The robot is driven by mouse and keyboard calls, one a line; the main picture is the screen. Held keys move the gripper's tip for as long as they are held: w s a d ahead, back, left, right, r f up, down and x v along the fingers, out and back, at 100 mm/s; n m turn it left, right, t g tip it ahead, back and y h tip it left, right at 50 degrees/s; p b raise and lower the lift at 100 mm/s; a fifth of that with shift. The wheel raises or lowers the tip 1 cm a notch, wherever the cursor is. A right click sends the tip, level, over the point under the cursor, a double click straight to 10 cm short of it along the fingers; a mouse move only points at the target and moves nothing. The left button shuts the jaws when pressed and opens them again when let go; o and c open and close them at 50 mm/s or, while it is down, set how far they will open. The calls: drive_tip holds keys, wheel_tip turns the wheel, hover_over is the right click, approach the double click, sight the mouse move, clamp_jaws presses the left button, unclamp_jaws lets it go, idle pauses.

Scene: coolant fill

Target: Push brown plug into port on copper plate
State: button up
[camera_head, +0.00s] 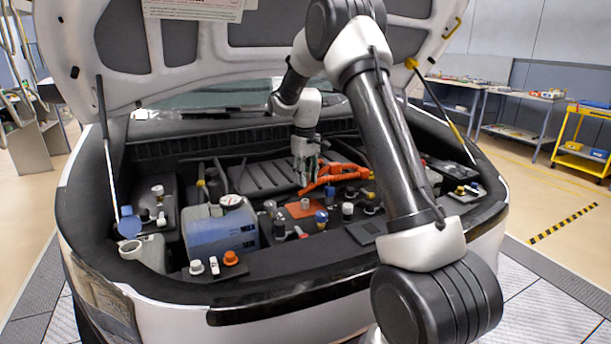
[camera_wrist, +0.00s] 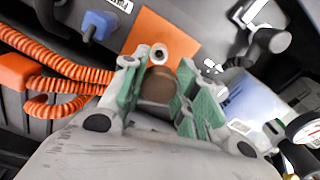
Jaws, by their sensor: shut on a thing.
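My gripper (camera_wrist: 158,76) is shut on the brown plug (camera_wrist: 159,86), which sits between its two green-padded fingers in the wrist view. The copper plate (camera_wrist: 181,27) lies beyond the fingertips, flat and orange-brown. Its port (camera_wrist: 159,53), a pale ring with a dark centre, shows just past the plug's end. The plug looks apart from the port, though the depth is hard to judge. In the head view my gripper (camera_head: 305,172) points down above and behind the copper plate (camera_head: 293,212). The port (camera_head: 305,203) shows there as a pale fitting. I cannot make out the plug in that view.
Orange ribbed hoses (camera_head: 335,177) run close beside my gripper. A blue-capped fitting (camera_head: 321,219) and several other caps stand around the plate. A blue-white coolant tank (camera_head: 220,229) stands left of the plate. The raised hood (camera_head: 200,42) hangs above.

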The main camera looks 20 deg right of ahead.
hover_over(306, 204)
drive_tip(key=shift+w+d+f, duration=0.1)
drive_tip(key=shift+w+f, duration=0.05)
drive_tip(key=shift+f, duration=0.7)
drive_tip(key=shift+w+d+f, duration=0.1)
drive_tip(key=shift+w+f, duration=0.05)
drive_tip(key=shift+f, duration=0.75)
drive_tip(key=shift+w+f, duration=0.15)
drive_tip(key=shift+f, duration=0.7)
drive_tip(key=shift+f, duration=1.25)
drive_tip(key=o, duration=0.8)
drive_tip(key=shift+r, duration=0.15)
wheel_tip(306, 204, up, 12)
drive_tip(key=shift+f, duration=0.1)
